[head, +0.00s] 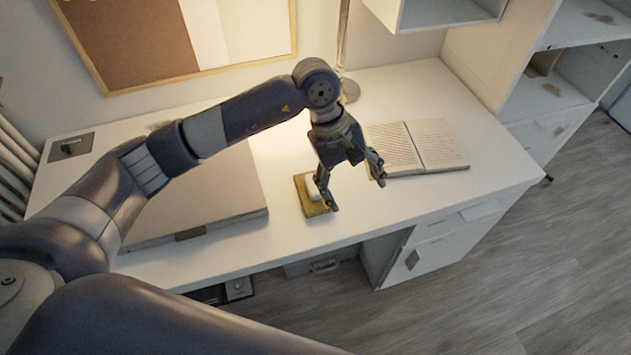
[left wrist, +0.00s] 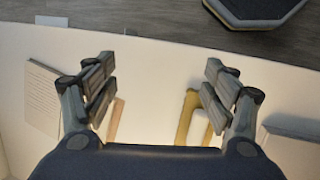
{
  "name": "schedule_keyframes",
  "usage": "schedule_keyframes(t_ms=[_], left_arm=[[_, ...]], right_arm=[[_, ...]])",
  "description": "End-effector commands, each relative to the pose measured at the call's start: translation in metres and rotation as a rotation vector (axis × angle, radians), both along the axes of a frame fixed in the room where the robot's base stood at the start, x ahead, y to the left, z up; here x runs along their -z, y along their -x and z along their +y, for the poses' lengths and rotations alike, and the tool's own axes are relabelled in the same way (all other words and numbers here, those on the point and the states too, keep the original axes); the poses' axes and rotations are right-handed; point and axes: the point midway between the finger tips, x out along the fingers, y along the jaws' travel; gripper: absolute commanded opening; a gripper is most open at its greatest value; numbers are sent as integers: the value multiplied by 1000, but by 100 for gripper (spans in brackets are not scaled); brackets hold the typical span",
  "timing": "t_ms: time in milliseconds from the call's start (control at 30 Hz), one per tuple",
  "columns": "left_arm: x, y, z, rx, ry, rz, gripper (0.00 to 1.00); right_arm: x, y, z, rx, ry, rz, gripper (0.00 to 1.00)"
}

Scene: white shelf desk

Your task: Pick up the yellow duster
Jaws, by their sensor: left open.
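A yellow duster (head: 301,189) lies flat on the white desk in the head view, with a white block-like part (head: 313,186) on its top. My left gripper (head: 356,194) is open and empty above the desk, pointing down. In the head view its left finger overlaps the duster's right side, and the other finger is near the open book. In the left wrist view the yellow duster (left wrist: 186,117) shows beside the right-hand finger, partly hidden by it, not centred between the fingers. The gap to the duster is hard to judge. My right gripper is not in view.
An open book (head: 415,147) lies right of the gripper. A large flat grey-brown case (head: 205,195) lies left of the duster. A lamp base (head: 349,90) stands behind. In the left wrist view an orange-brown strip (left wrist: 115,119) shows near the left-hand finger. The desk's front right is clear.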

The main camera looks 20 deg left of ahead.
Motion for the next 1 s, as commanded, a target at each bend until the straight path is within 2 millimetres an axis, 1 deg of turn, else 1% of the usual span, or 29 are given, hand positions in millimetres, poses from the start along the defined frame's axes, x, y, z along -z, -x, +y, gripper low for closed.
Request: schedule_keyframes(t_ms=[33,100,200,233,300,367,500,600,733,833,1000], left_arm=[[-1,-11,25,23,-101,-30,78],[-3,-20,55,48,-218,-55,78],[-7,-28,81,69,-321,-68,78],[-7,-29,86,71,-339,-70,78],[-4,-30,92,74,-362,-69,78],[4,-30,93,76,-366,-67,78],[27,-29,93,76,-364,-65,78],[40,-29,92,76,-362,-66,78],[48,-30,93,75,-362,-69,78],[57,-30,95,75,-361,-66,78],[84,-32,100,74,-360,-65,78]], right_arm=[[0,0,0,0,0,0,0],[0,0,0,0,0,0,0],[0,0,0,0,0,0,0],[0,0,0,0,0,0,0],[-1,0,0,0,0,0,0],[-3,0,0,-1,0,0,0],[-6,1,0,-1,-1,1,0],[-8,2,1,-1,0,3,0],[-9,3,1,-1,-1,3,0],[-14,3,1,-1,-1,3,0],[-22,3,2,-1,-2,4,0]])
